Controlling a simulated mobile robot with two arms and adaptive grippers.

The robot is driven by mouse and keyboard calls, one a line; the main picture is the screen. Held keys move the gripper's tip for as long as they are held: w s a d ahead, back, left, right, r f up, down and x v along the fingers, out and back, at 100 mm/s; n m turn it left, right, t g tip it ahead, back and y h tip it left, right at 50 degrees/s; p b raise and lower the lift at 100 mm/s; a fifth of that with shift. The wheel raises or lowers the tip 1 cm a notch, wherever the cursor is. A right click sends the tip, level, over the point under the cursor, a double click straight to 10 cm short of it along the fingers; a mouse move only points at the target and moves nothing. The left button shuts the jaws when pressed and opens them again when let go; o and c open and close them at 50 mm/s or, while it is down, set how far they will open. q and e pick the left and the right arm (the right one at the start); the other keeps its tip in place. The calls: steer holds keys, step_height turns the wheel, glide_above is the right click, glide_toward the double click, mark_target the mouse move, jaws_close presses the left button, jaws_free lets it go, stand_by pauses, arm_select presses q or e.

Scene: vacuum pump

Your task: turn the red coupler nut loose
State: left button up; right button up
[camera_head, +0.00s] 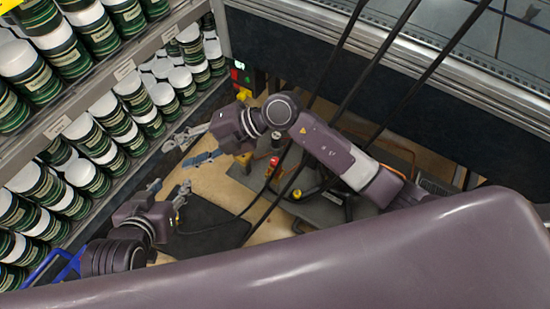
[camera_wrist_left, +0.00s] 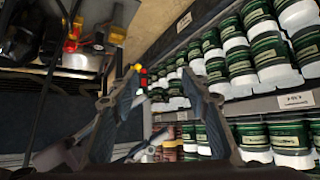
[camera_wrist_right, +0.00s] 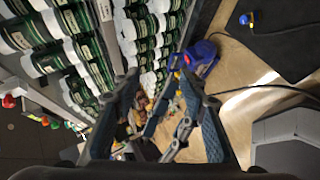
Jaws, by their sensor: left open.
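A small red part (camera_head: 271,166), likely the red coupler nut, is on the pump equipment right of my grippers in the head view. A red part beside yellow ones (camera_wrist_left: 70,45) shows at upper left in the left wrist view; I cannot tell if it is the same piece. My left gripper (camera_head: 168,189) is open and empty, its fingers (camera_wrist_left: 163,95) pointing toward the shelves. My right gripper (camera_head: 191,149) is open above it, also apart from the red part. Its fingers (camera_wrist_right: 163,110) spread with nothing clearly between them.
Shelves of green-and-white jars (camera_head: 130,90) stand close on the left. A dark mat (camera_head: 205,228) lies on the wooden surface below my grippers. Black cables (camera_head: 350,85) cross in front of the equipment. A blue object (camera_wrist_right: 203,55) sits near the shelf.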

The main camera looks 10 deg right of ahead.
steer(key=w+d+f+h, duration=0.2)
steer(key=d+f+h, duration=0.4)
steer(key=d+f, duration=0.3)
steer(key=m+g+h, duration=0.1)
steer(key=m+h, duration=0.1)
steer(key=h, duration=0.4)
glide_above(275, 161)
steer(key=shift+a+f, duration=0.2)
steer(key=shift+f, duration=0.95)
steer(key=shift+d+f, duration=0.1)
steer(key=shift+d, duration=0.15)
steer(key=shift+f, duration=0.25)
step_height(275, 161, down, 7)
steer(key=b, duration=0.2)
steer(key=shift+r+b, duration=0.15)
steer(key=shift+b, duration=0.15)
steer(key=shift+f, duration=0.2)
arm_select(q)
steer(key=w+d+r+t+h, duration=0.1)
steer(key=w+d+r+t, duration=0.1)
steer(key=r, duration=0.6)
steer(key=w+d+r+t+h, duration=0.1)
steer(key=w+d+r+t, duration=0.1)
steer(key=w+r+t, duration=0.3)
step_height(275, 161, up, 3)
steer(key=shift+w+f+t+h, duration=0.1)
steer(key=shift+w+t+h, duration=0.25)
steer(key=shift+t, duration=0.35)
steer(key=shift+s, duration=0.1)
